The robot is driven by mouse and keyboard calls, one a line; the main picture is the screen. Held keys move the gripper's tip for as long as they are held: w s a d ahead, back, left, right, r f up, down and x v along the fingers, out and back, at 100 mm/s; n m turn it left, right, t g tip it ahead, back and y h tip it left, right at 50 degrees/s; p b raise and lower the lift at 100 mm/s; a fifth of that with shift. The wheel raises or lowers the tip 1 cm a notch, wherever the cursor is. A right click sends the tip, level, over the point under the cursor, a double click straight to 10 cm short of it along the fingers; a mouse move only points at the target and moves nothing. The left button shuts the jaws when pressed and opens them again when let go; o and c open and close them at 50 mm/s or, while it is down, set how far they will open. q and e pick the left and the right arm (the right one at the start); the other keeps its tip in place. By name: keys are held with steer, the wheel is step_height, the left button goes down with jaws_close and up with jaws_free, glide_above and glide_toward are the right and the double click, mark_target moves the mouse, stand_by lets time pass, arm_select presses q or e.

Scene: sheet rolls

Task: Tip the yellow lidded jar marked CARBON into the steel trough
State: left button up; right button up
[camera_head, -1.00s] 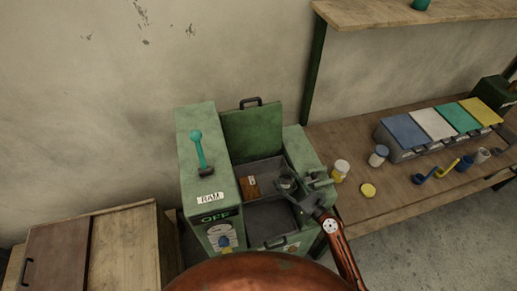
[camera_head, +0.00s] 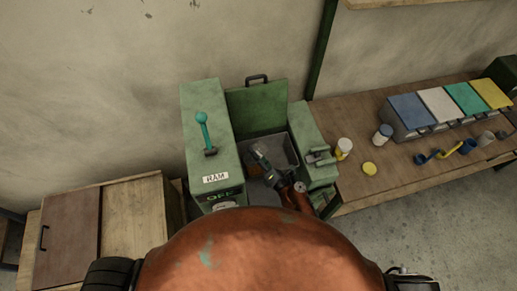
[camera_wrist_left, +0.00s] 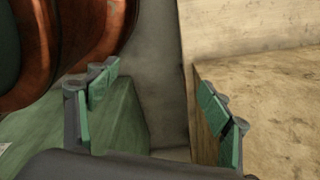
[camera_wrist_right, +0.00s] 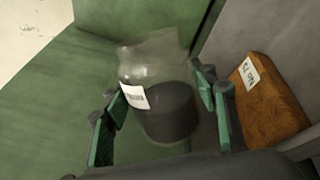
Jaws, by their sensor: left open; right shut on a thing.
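My right gripper (camera_head: 262,160) reaches over the steel trough (camera_head: 287,150) in the green machine. In the right wrist view it (camera_wrist_right: 160,97) is shut on a clear jar (camera_wrist_right: 165,112) with dark contents and a white label too small to read. No lid shows on this jar, and it looks near upright in that view. A yellow disc like a lid (camera_head: 369,169) lies on the bench. My left gripper (camera_wrist_left: 160,90) is open and empty beside a wooden surface; I cannot make it out in the head view.
A brown block with a paper label (camera_wrist_right: 266,100) is close to the held jar. The machine has a teal lever (camera_head: 203,130) and a raised green lid (camera_head: 257,108).

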steer(key=shift+d+f+m, duration=0.1)
steer(key=shift+f+m, duration=0.55)
steer(key=shift+m, duration=0.55)
steer(key=m+p, duration=0.1)
steer(key=r+m+p, duration=0.1)
steer(key=m+p, duration=0.1)
steer(key=r+m+p, duration=0.1)
steer(key=m, duration=0.1)
steer(key=shift+w+d+p, duration=0.3)
steer(key=shift+w+d, duration=0.1)
steer(key=shift+w+d+r+m+p, duration=0.15)
steer(key=shift+m+p, duration=0.2)
steer(key=shift+m, duration=0.2)
steer(key=shift+d+f+m+p, duration=0.15)
steer(key=shift+m+p, duration=0.15)
steer(key=shift+m, duration=0.25)
arm_select(q)
step_height(320, 180, up, 6)
steer(key=w, duration=0.1)
arm_select(e)
steer(key=shift+w+d+r+m, duration=0.1)
steer(key=shift+r+m, duration=0.05)
steer(key=shift+m, duration=0.25)
